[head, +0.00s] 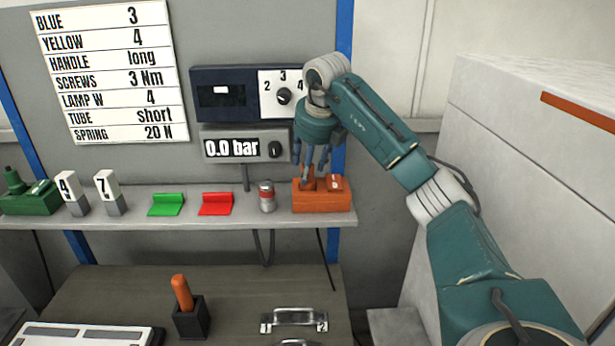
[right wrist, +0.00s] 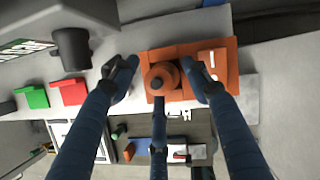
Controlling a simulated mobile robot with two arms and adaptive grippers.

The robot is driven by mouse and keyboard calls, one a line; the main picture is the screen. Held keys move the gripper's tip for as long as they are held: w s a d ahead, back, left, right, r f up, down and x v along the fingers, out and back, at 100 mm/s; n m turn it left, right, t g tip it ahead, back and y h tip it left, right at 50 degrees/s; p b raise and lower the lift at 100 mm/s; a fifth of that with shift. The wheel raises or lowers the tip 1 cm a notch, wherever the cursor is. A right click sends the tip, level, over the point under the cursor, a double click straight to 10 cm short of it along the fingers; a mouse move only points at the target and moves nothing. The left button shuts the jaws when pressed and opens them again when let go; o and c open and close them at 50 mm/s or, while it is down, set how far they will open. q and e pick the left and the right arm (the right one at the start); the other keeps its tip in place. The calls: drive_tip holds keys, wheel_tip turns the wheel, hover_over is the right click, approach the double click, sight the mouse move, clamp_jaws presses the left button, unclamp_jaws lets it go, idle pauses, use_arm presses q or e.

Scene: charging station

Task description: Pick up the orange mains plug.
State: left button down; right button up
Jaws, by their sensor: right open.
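The orange mains plug (right wrist: 162,77) is a round orange body with a dark centre, upright on the orange box (right wrist: 190,55). In the head view the plug (head: 308,183) is partly covered by my fingers, on the left part of the orange box (head: 325,201) at the shelf's right end. My right gripper (head: 315,168) points down over the plug. In the right wrist view its spread fingers are around the plug, one on either side and a third below it in the picture. I cannot tell whether any finger touches it. My left gripper is not in view.
The shelf (head: 235,221) also holds a silver canister with a red band (head: 266,197), red (head: 216,203) and green (head: 166,204) wedges, and numbered blocks. The pressure display (head: 238,147) and dial panel (head: 283,97) are close behind my gripper. A white cabinet (head: 520,150) stands right.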

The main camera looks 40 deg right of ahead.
drive_tip(key=c, duration=1.1)
drive_tip(key=shift+c, duration=0.2)
drive_tip(key=shift+r, duration=0.15)
